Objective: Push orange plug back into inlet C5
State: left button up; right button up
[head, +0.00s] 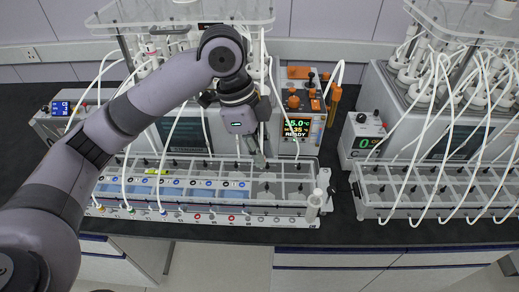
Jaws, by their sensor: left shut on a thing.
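My left gripper (259,159) comes in from the left and points down at the right part of the left reactor tray (315,185). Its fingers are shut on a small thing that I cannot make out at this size. They are over or just behind the rear row of compartments, close to white tubes. No orange plug can be told apart at the fingertips, and I cannot read which inlet is C5. My right gripper is not in view.
A controller (297,128) with orange parts and a lit display stands right of the gripper. A second reactor tray (440,190) with looping white tubes stands at the right. A clear syringe-like cylinder (314,206) is at the left tray's right end. Dark bench shows between the trays.

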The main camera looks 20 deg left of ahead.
pick_arm(q)
jog(key=shift+a, duration=0.1)
jog(key=s+a+p, duration=0.1)
jog(key=s+a, duration=0.1)
jog(key=a, duration=0.6)
jog(key=s+a+p, duration=0.1)
jog(key=s+a, duration=0.2)
jog(key=a, duration=0.6)
jog(key=shift+a, duration=0.3)
jog(key=shift+f+b, duration=4)
jog(key=shift+f, duration=7.2)
